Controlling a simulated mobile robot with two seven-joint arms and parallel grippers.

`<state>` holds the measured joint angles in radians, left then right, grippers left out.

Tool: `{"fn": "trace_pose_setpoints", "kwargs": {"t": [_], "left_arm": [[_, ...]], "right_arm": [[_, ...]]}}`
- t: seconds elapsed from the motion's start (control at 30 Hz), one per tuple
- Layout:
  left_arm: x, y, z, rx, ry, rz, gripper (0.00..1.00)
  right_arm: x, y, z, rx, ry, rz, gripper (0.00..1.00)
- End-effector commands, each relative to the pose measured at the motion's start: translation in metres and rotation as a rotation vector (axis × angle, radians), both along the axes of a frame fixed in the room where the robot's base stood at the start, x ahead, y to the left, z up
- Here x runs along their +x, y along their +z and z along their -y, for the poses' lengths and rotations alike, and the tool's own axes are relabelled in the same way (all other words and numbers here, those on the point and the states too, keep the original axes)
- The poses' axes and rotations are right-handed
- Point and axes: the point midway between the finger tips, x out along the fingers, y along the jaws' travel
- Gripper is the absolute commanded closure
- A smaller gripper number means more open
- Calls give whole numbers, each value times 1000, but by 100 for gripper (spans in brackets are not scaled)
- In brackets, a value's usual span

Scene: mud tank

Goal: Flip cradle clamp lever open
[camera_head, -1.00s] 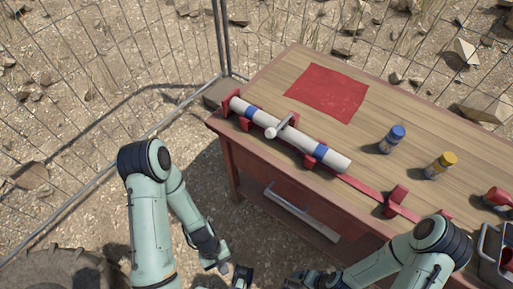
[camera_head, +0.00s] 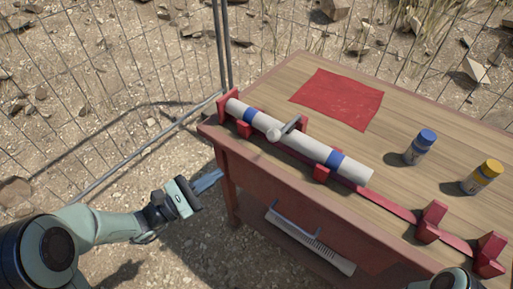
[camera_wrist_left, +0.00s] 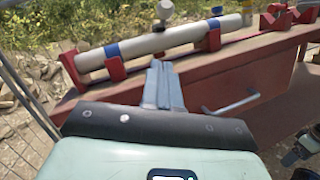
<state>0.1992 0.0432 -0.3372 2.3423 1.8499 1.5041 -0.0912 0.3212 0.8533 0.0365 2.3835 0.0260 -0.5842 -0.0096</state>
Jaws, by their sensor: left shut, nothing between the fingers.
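A white pipe (camera_head: 310,148) with blue bands lies in the red cradle (camera_head: 322,172) along the table's near left edge. In the left wrist view the knob (camera_wrist_left: 165,9) shows at the top, above the pipe (camera_wrist_left: 155,42). My left gripper (camera_head: 215,179) is shut and empty, beside the table's left corner, apart from the lever and to its lower left. Its closed fingers (camera_wrist_left: 160,75) point toward the pipe in the wrist view. My right gripper is out of view.
The wooden table (camera_head: 395,185) also holds a red cloth (camera_head: 338,97), a blue-capped bottle (camera_head: 420,147) and a yellow-capped bottle (camera_head: 482,177). A drawer handle (camera_head: 293,222) sticks out from the table's front. A wire fence (camera_head: 110,95) stands behind on the left.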

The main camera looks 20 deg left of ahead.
Motion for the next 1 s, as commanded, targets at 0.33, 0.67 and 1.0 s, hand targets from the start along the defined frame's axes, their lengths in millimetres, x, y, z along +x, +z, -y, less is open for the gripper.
{"fn": "trace_pose_setpoints", "kwargs": {"t": [0.33,0.67,1.0], "left_arm": [[19,4,18,0,-7,-1,100],[74,16,62,1,-8,-2,100],[86,46,84,1,-3,-4,100]], "right_arm": [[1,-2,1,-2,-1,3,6],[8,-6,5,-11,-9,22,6],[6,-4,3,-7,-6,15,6]]}}
